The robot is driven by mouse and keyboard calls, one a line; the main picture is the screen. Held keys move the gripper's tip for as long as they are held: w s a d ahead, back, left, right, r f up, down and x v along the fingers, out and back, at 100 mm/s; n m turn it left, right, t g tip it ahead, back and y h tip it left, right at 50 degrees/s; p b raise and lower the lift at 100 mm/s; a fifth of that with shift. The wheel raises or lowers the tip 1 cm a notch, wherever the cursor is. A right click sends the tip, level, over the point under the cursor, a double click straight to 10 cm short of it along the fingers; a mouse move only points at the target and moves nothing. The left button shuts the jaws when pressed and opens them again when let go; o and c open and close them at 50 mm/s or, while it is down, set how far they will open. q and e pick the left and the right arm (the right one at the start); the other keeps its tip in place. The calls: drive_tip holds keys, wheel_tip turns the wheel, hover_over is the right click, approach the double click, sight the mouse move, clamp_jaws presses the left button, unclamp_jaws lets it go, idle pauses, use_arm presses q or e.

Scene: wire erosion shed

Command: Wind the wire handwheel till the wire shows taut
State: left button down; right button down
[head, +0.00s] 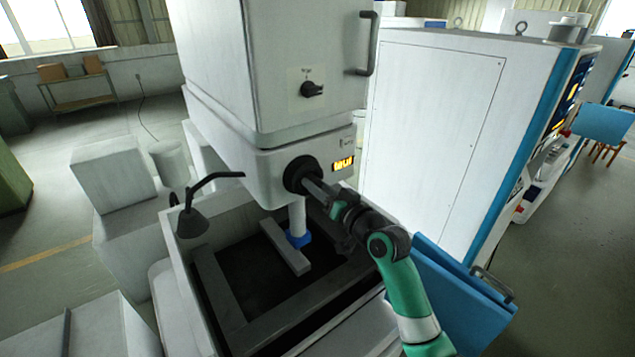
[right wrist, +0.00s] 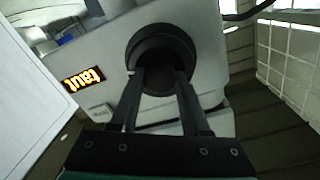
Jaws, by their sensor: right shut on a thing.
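The black round wire handwheel (head: 299,171) is on the front of the white machine head. It also shows large in the right wrist view (right wrist: 165,48). My right gripper (head: 313,187) reaches it from the lower right and is shut on it; its two fingers (right wrist: 160,82) meet the wheel's dark hub, where the exact contact is in shadow. An orange lit display (head: 343,163) is just right of the wheel. In the right wrist view the display (right wrist: 84,79) appears tilted and reads "taut". My left gripper is not in view.
Below the head is an open tank (head: 220,290) with grey bars and a blue-collared white nozzle (head: 299,238). A black lamp (head: 192,222) on a bent arm stands at the tank's left. A blue panel with a handle (head: 455,290) is at the right, near my right arm.

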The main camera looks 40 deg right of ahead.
drive_tip(key=shift+r+m, duration=0.1)
drive_tip(key=shift+m, duration=0.5)
drive_tip(key=c, duration=0.7)
unclamp_jaws()
drive_tip(key=shift+o, duration=0.2)
drive_tip(key=shift+s, duration=0.1)
drive_tip(key=s+a, duration=0.1)
drive_tip(key=s, duration=1)
drive_tip(key=shift+s+a, duration=0.15)
drive_tip(key=shift+s, duration=0.05)
